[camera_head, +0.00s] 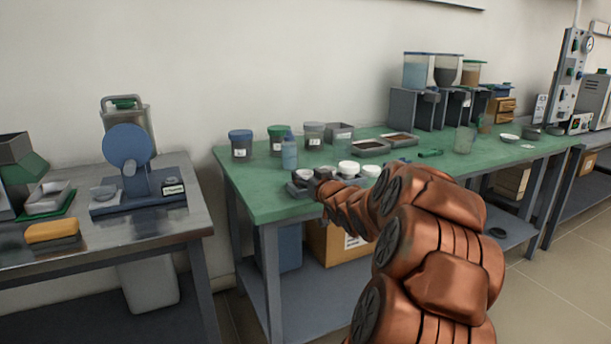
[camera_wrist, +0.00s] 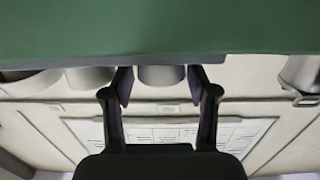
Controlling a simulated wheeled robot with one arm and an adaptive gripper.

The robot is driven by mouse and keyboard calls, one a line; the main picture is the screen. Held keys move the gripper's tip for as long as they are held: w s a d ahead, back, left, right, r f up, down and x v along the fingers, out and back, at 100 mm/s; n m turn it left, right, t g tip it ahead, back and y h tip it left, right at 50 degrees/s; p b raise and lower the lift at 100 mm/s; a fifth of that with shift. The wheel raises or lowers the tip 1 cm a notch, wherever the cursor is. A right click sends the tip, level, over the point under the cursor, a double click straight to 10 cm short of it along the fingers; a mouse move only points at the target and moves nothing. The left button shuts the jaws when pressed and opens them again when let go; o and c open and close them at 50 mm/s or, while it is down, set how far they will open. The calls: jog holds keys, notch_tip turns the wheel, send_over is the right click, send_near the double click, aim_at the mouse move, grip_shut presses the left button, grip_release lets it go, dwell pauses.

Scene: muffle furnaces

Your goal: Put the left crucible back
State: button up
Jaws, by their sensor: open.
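White crucibles stand near the front edge of the green table in the head view: a left one (camera_head: 305,175), a middle one (camera_head: 348,168) and a right one (camera_head: 371,170). They sit in or on a dark grey holder (camera_head: 298,190), partly hidden by my arm. My gripper (camera_head: 317,184) is beside the left crucible. In the wrist view, which looks upside down, my gripper (camera_wrist: 161,88) is open, with a pale grey cylinder (camera_wrist: 161,76), apparently the left crucible, between its fingers. Whether they touch it is unclear. Another cylinder (camera_wrist: 90,78) stands beside it.
A blue bottle (camera_head: 289,152) and lidded jars (camera_head: 240,145) stand behind and left of the crucibles. Shallow trays (camera_head: 370,147) and a glass beaker (camera_head: 464,139) are farther right. The green table's (camera_head: 262,200) front left corner is clear.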

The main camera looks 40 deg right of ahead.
jog(key=p+v, duration=0.1)
jog(key=v, duration=0.9)
jog(key=shift+s+a, duration=0.15)
jog(key=shift+s, duration=0.15)
jog(key=w+a+f+g+y, duration=0.2)
jog(key=a+f+g, duration=0.2)
jog(key=a+f, duration=0.4)
jog(key=s+a+f+n+g+y, duration=0.1)
jog(key=s+a+f+g, duration=0.25)
jog(key=a, duration=0.25)
jog(key=s+a+f+n+g+y, duration=0.1)
jog(key=s+a+f+g, duration=0.1)
jog(key=a+f+g, duration=0.3)
jog(key=s+a+n+g+y, duration=0.1)
jog(key=s+a+g, duration=0.2)
jog(key=s+a, duration=0.7)
jog(key=s+a+n+g+y, duration=0.1)
jog(key=s+a+g, duration=0.3)
jog(key=s+a, duration=0.7)
jog(key=s+f, duration=0.1)
jog(key=s, duration=0.3)
jog(key=shift+s, duration=0.25)
jog(key=shift+r+g+p, duration=0.1)
jog(key=shift+g+p, duration=0.15)
jog(key=shift+p, duration=0.05)
